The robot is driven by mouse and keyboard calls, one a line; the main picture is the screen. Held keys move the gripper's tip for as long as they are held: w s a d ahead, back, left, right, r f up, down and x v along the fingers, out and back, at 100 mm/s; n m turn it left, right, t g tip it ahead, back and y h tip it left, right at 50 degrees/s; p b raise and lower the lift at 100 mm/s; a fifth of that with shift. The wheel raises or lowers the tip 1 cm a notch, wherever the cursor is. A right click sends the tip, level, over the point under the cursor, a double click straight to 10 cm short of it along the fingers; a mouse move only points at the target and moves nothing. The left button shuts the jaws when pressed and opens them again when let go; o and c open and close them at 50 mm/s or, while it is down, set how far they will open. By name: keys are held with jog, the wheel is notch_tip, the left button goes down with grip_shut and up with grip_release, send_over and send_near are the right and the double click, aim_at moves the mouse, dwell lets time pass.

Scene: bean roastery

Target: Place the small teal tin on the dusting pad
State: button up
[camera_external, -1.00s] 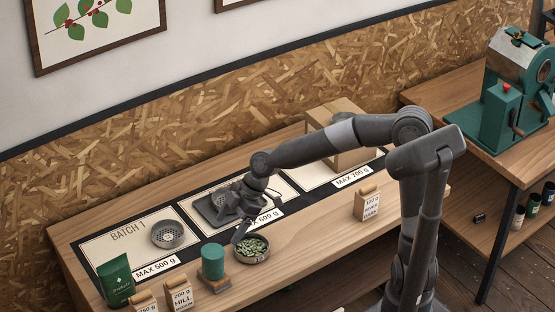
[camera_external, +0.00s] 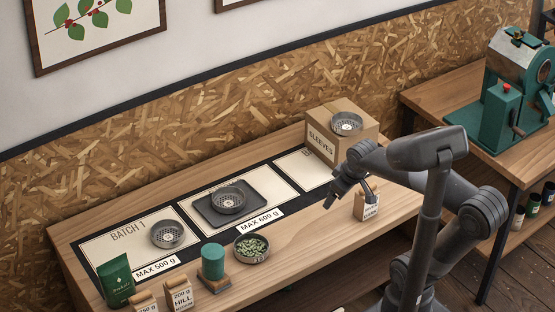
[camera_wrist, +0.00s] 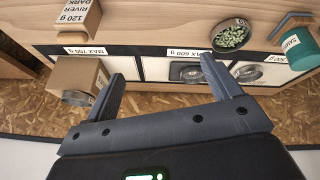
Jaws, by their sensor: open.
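The small teal tin (camera_external: 213,261) stands upright on a small wooden stand (camera_external: 215,284) near the counter's front edge; it also shows at the right of the wrist view (camera_wrist: 299,48). A dark square pad (camera_external: 202,211) lies on the middle cell, with a perforated metal bowl (camera_external: 228,201) on it. I cannot tell for certain that this is the dusting pad. My gripper (camera_external: 350,199) is open and empty, above the counter's right part, well right of the tin. Its spread fingers show in the wrist view (camera_wrist: 160,70).
A bowl of green beans (camera_external: 251,248) stands just right of the tin. Another perforated bowl (camera_external: 168,235) is on the left cell. A cardboard box (camera_external: 340,142) carries a bowl on top. A paper bag (camera_external: 367,207) stands close to my gripper. A green bag (camera_external: 116,281) stands at left.

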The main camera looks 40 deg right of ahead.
jog(key=s+d+m, duration=0.3)
jog(key=s+d, duration=0.2)
jog(key=shift+r+t, duration=0.2)
jog(key=shift+t, duration=0.1)
dwell(1.0)
